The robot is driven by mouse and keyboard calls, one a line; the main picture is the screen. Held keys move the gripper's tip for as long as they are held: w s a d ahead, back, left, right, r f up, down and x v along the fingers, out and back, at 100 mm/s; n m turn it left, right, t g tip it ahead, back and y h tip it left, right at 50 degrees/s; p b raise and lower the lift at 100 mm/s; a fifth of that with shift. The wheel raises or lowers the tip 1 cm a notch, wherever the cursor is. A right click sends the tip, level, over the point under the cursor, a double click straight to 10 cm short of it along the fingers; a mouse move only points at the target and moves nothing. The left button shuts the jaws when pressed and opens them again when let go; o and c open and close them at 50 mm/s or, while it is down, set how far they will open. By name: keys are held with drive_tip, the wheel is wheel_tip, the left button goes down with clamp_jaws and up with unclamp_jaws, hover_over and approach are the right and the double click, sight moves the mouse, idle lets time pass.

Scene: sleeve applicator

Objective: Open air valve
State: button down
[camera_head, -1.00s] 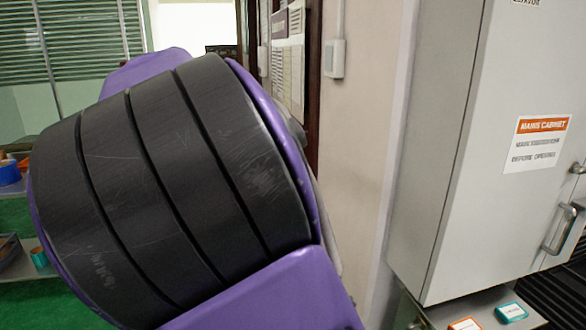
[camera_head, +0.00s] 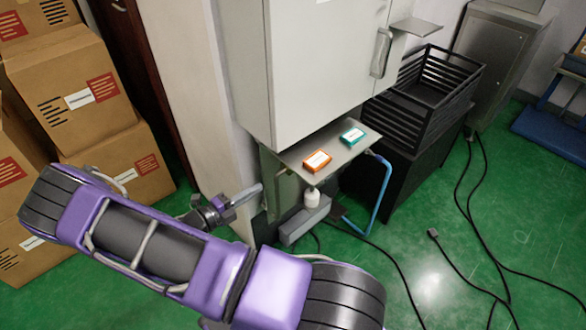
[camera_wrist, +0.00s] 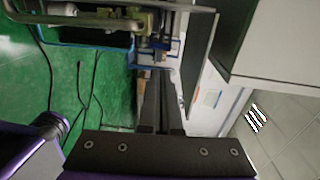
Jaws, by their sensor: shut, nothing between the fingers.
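I cannot pick out the air valve with certainty. In the wrist view, pipes and small yellowish fittings (camera_wrist: 148,20) show at the top, beyond my fingertips. In the head view, a white cylindrical part (camera_head: 312,197) hangs under the cabinet's small shelf, above a grey box (camera_head: 304,221) and near a bent blue pipe (camera_head: 382,190). My gripper (camera_head: 258,188) is left of these parts, low beside the wall's end. It also shows in the wrist view (camera_wrist: 162,72), with its dark fingers shut and empty. It appears apart from the fittings.
The white cabinet (camera_head: 325,70) stands above a shelf (camera_head: 335,157) holding an orange box (camera_head: 317,160) and a teal box (camera_head: 353,136). A black crate (camera_head: 425,90) is at right. Cartons (camera_head: 75,95) are stacked at left. Black cables (camera_head: 470,210) cross the open green floor.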

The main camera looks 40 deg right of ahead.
drive_tip(key=d, duration=0.4)
drive_tip(key=d+b, duration=0.1)
drive_tip(key=d, duration=0.4)
drive_tip(key=w+d+f, duration=0.1)
drive_tip(key=d, duration=0.3)
drive_tip(key=shift+d, duration=0.3)
drive_tip(key=shift+w+d, duration=0.1)
drive_tip(key=shift+d, duration=0.05)
drive_tip(key=shift+r, duration=0.1)
